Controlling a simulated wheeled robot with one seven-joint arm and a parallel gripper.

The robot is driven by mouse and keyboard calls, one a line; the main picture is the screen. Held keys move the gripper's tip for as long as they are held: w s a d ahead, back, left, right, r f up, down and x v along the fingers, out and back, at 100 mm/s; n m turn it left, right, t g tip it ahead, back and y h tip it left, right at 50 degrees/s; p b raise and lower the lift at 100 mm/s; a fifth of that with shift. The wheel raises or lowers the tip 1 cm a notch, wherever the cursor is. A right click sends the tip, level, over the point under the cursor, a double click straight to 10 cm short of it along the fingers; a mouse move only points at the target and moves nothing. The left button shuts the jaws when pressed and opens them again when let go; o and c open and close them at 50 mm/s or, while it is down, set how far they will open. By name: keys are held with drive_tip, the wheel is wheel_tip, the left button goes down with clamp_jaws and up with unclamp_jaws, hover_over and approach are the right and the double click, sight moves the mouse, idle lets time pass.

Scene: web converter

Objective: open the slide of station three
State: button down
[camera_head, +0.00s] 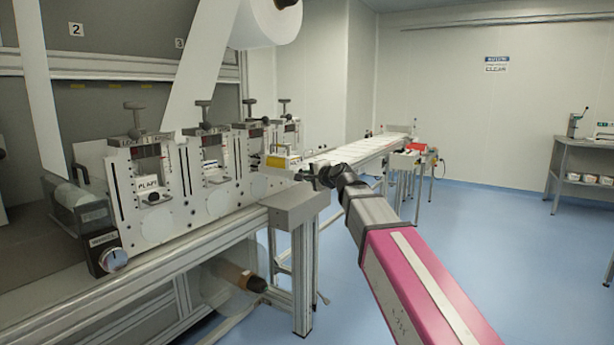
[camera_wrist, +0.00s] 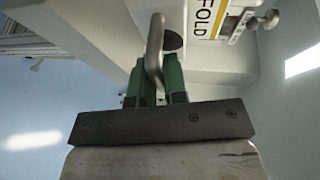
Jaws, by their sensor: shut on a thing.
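My gripper (camera_head: 308,174) is at the right end of the row of stations in the head view. In the wrist view its green fingers (camera_wrist: 158,82) are shut on a grey loop-shaped handle (camera_wrist: 155,45). The handle stands out from a pale housing (camera_wrist: 215,60) with a yellow-edged label reading "FOLD" (camera_wrist: 208,18). In the head view a white block with a yellow edge (camera_head: 283,161) sits just left of my gripper. The slide itself is not clearly shown, and I cannot tell how far it is open.
Several upright stations, the nearest at left (camera_head: 150,185), stand along the machine frame (camera_head: 190,248). A grey box (camera_head: 297,207) projects below my gripper. A long white conveyor (camera_head: 365,148) runs behind. The blue floor (camera_head: 480,230) is clear at right, up to a side table (camera_head: 588,146).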

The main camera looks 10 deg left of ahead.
drive_tip(key=shift+f, duration=0.15)
drive_tip(key=c, duration=1.2)
unclamp_jaws()
drive_tip(key=v, duration=1.1)
drive_tip(key=shift+a, duration=0.1)
